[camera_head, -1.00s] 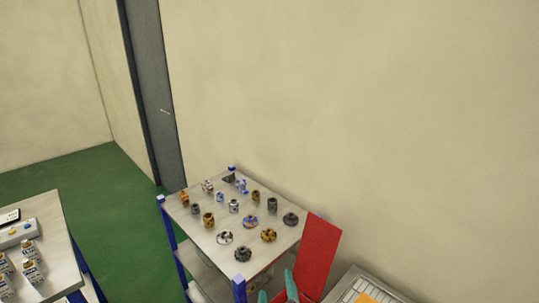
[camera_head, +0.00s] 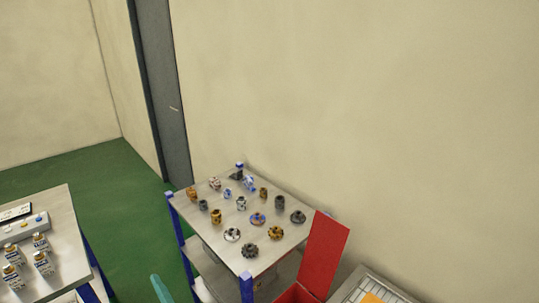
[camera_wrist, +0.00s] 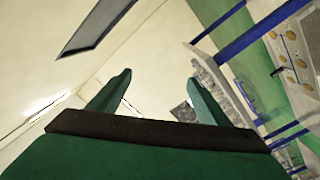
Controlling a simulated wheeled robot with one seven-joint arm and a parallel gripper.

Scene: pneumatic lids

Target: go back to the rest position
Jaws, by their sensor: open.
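My gripper (camera_wrist: 160,92) is green and shows in the wrist view with its two fingers spread apart. Nothing is between the fingers, and they point toward the pale wall and tables beyond. In the head view only a small green part of my arm shows at the bottom edge, left of the red box (camera_head: 322,255); the fingertips cannot be made out there.
A grey table (camera_head: 205,228) with blue posts holds several small round parts. Another table (camera_head: 62,212) at left carries bottles and a white button box (camera_head: 22,232). The red box has a raised lid. Green floor (camera_head: 120,220) lies clear between the tables.

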